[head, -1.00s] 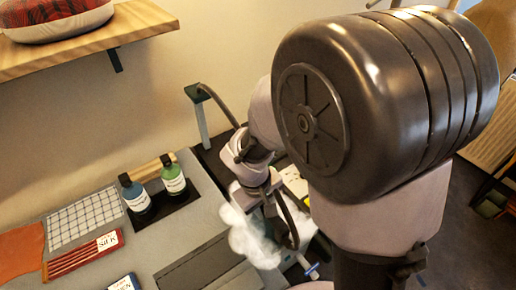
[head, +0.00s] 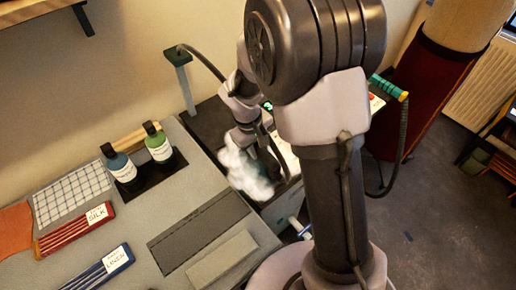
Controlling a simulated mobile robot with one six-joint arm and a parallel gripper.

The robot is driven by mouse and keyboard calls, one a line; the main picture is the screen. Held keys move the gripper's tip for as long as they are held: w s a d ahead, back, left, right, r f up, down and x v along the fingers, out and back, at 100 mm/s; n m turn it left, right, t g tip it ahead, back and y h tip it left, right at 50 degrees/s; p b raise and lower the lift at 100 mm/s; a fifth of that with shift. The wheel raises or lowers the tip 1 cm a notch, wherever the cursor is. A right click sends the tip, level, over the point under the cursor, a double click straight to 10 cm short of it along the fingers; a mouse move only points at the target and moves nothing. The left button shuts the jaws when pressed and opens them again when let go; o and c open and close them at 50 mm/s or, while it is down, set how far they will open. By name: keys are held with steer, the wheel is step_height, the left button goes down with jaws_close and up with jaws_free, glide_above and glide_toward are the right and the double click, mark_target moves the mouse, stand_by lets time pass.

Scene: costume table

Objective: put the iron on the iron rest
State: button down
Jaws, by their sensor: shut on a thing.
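My gripper (head: 258,148) is near the middle of the head view, low over a dark station behind the grey table. It is shut on the iron, which my wrist and a white puff like steam (head: 243,174) almost wholly hide. A dark cord (head: 205,62) runs from a green-topped post (head: 182,72) towards my wrist. I cannot make out the iron rest for certain, nor whether the iron touches anything below it. My arm covers much of the station's right side.
The grey table (head: 205,195) holds two bottles (head: 122,168), a checked cloth (head: 72,197), red (head: 75,232) and blue (head: 95,270) labelled bundles, a dark strip (head: 198,232) and a pale grey block (head: 222,258). A teal-ringed handle with a hose (head: 388,88) is at the right.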

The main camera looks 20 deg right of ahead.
mark_target(252, 163)
steer(key=c, duration=1.1)
jaws_free()
steer(key=shift+f, duration=0.1)
step_height(252, 163, up, 12)
steer(key=a+p, duration=0.2)
steer(key=p, duration=0.2)
steer(key=s+a+r+m+t+y, duration=0.1)
steer(key=s+r+m+t+y, duration=0.1)
steer(key=s+r+m, duration=0.2)
steer(key=s+a+r+m+t+y, duration=0.1)
steer(key=s+r+m+t+y, duration=0.1)
steer(key=s+r, duration=0.8)
steer(key=s+m+t, duration=0.1)
steer(key=s+m, duration=0.1)
steer(key=s, duration=0.4)
steer(key=shift+s+a+m, duration=0.25)
steer(key=shift+a+m, duration=0.1)
steer(key=shift+m, duration=0.05)
steer(key=shift+r, duration=0.1)
